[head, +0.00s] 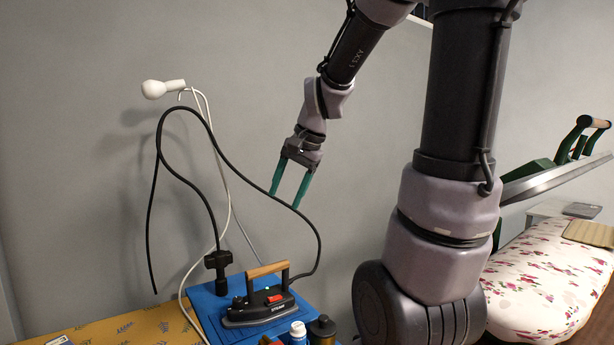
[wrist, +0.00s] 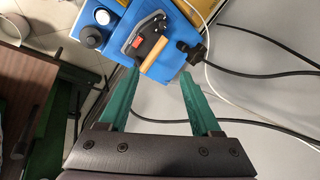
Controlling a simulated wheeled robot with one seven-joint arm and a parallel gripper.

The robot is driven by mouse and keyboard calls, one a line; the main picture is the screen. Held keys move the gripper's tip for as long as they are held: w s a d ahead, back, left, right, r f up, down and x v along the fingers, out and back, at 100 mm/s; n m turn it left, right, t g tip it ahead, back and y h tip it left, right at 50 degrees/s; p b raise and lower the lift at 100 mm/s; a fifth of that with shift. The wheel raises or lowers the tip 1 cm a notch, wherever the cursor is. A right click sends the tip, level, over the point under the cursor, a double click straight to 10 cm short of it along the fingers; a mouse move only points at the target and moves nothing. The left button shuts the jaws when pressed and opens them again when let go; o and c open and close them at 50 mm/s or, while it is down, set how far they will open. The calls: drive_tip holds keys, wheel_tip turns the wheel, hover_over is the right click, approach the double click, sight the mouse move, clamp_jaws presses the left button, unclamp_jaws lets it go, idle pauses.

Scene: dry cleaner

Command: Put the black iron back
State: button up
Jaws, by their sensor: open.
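The black iron (head: 258,306) has a wooden handle and a red switch. It stands on a blue board (head: 208,304) at the bottom of the head view. The iron also shows in the wrist view (wrist: 138,42), beyond my fingertips on the blue surface. My gripper (head: 288,201) has teal fingers, is open and empty, and hangs above the iron and a little to its right. In the wrist view the open fingers (wrist: 160,75) point toward the iron's handle without touching it.
A black cord loops up from the blue board, passing close to my fingers in the head view. A white hose hangs from a wall knob (head: 162,88). Bottles (head: 298,333) stand in front of the iron. A flowered ironing board (head: 545,285) is at right.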

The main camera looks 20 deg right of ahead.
drive_tip(key=s+r+n+t, duration=0.3)
drive_tip(key=s+r+n, duration=0.2)
drive_tip(key=s, duration=0.6)
drive_tip(key=shift+s+d+r+h, duration=0.3)
drive_tip(key=shift+r+h, duration=0.1)
drive_tip(key=shift+r, duration=0.2)
